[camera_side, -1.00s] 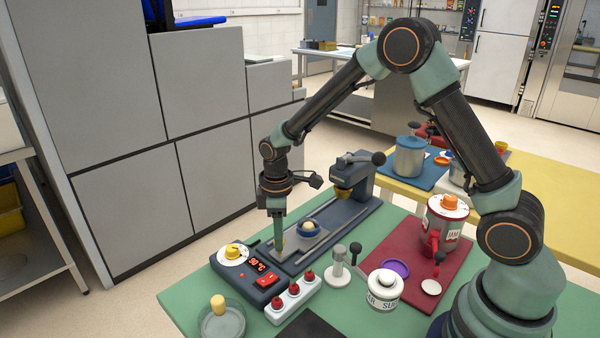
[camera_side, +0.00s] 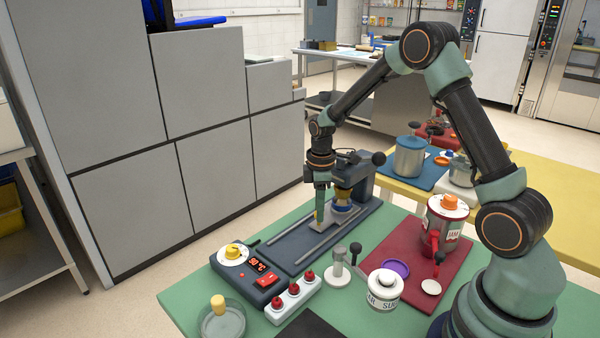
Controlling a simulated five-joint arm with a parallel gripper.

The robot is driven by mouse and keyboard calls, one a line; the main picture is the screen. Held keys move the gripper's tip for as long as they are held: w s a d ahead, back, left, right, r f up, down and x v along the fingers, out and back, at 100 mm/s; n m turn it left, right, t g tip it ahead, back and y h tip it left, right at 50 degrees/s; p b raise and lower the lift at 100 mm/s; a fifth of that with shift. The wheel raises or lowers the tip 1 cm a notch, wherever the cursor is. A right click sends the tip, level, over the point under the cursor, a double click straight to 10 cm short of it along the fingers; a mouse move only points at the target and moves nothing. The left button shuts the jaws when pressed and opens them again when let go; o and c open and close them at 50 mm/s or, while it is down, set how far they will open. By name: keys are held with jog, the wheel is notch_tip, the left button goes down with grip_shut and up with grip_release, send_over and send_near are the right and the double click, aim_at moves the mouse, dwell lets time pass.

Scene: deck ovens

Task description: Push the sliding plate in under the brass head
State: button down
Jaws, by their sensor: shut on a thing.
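The grey sliding plate (camera_side: 327,225) lies on the rails of the dark blue press base (camera_side: 289,247). Its far part is under the brass head (camera_side: 343,193), which hangs from the press's upright. The blue round dish (camera_side: 342,206) on the plate sits directly below the head, partly hidden by my gripper. My gripper (camera_side: 319,222) points down at the plate's near left end and is shut on it there. The fingers hide exactly what they grip.
A control box (camera_side: 262,274) with a yellow knob and a strip of red knobs (camera_side: 293,298) stand in front. A red mat (camera_side: 400,240) with jars lies to the right. The near part of the rails is clear. The press's black-knobbed lever (camera_side: 378,159) stands behind.

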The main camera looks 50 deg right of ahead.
jog(key=shift+d, duration=0.3)
jog(key=c, duration=0.6)
grip_release()
jog(key=shift+a, duration=0.1)
jog(key=shift+r, duration=0.15)
notch_tip(320, 180, up, 12)
jog(key=shift+f, duration=0.1)
